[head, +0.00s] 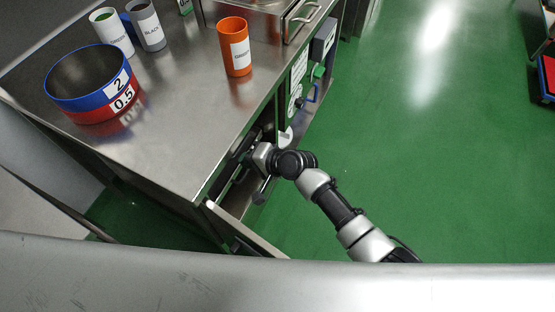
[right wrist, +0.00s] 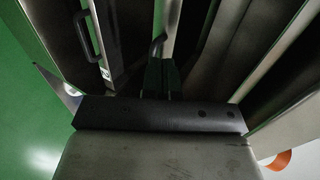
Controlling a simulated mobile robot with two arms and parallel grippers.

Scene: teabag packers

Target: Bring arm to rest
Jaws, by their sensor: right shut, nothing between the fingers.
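My right arm reaches from the lower right in the head view. Its gripper (head: 247,160) is at the front side of the steel table (head: 165,150), below the tabletop edge. In the right wrist view the dark fingers (right wrist: 160,78) are together with nothing between them, among metal panels and dark gaps of the table's front. I cannot tell whether they touch a panel. My left gripper is not in view.
A blue and red bowl (head: 75,100), an orange cup (head: 234,48), a grey cup (head: 148,30) and a white cup (head: 112,32) stand on the table. A steel box (head: 262,22) is behind. A panel edge (head: 245,228) juts out below. Green floor (head: 440,150) at right is clear.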

